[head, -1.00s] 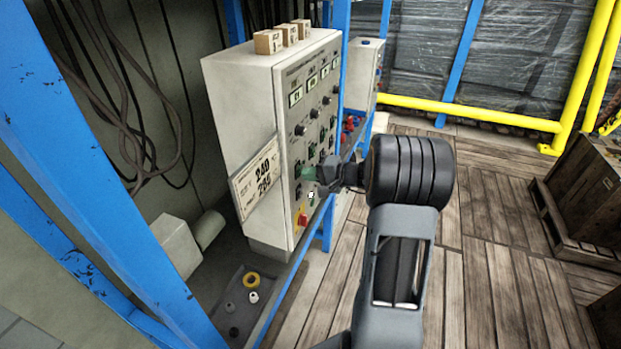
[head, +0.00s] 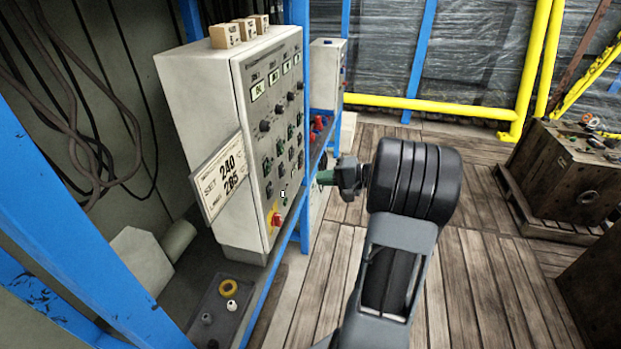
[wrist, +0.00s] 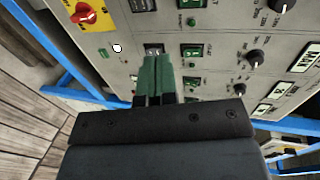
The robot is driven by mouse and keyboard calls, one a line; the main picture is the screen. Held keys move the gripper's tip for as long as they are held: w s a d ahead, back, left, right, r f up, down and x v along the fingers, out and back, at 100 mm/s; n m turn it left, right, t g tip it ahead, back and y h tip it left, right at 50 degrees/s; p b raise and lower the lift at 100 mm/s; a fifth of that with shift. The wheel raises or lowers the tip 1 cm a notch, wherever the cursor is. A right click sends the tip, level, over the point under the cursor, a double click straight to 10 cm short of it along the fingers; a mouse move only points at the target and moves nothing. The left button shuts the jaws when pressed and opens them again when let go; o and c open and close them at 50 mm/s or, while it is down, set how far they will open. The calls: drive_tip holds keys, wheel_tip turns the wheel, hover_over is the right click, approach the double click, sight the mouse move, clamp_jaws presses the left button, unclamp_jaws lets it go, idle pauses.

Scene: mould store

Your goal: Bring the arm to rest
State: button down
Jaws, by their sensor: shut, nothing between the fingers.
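My gripper (head: 322,177) is at the centre of the head view, pointing left toward the grey control panel (head: 215,110). Its green fingers are shut with nothing between them, which also shows in the wrist view (wrist: 156,62). In the head view a gap shows between the fingertips and the panel front. In the wrist view the fingertips overlap a switch on the panel; I cannot tell the exact distance there. The panel face carries knobs, green switches, lit displays and a red switch on a yellow plate (head: 275,218), also seen in the wrist view (wrist: 88,14).
A sign (head: 219,178) reading 240 and 265 leans at the panel's side. Blue posts frame the panel. A yellow rail (head: 430,107) and a wooden crate (head: 560,175) stand behind and right. The plank floor between is clear.

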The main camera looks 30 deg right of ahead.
drive_tip(key=shift+s+d, duration=0.35)
idle(0.5)
drive_tip(key=s+a+f+g+h, duration=0.5)
drive_tip(key=s+a+f+g, duration=0.1)
drive_tip(key=s+a+g, duration=0.25)
drive_tip(key=s+a+r+n+h+p, duration=0.1)
drive_tip(key=s+a+r+n+h, duration=0.1)
drive_tip(key=a, duration=0.4)
drive_tip(key=s+a+r+n+t+h+p, duration=0.1)
drive_tip(key=s+a+r+n+h, duration=0.2)
drive_tip(key=a+r+n, duration=0.2)
drive_tip(key=a+n, duration=0.1)
drive_tip(key=n, duration=0.1)
drive_tip(key=shift+s+n, duration=0.3)
drive_tip(key=shift+a, duration=0.1)
idle(0.4)
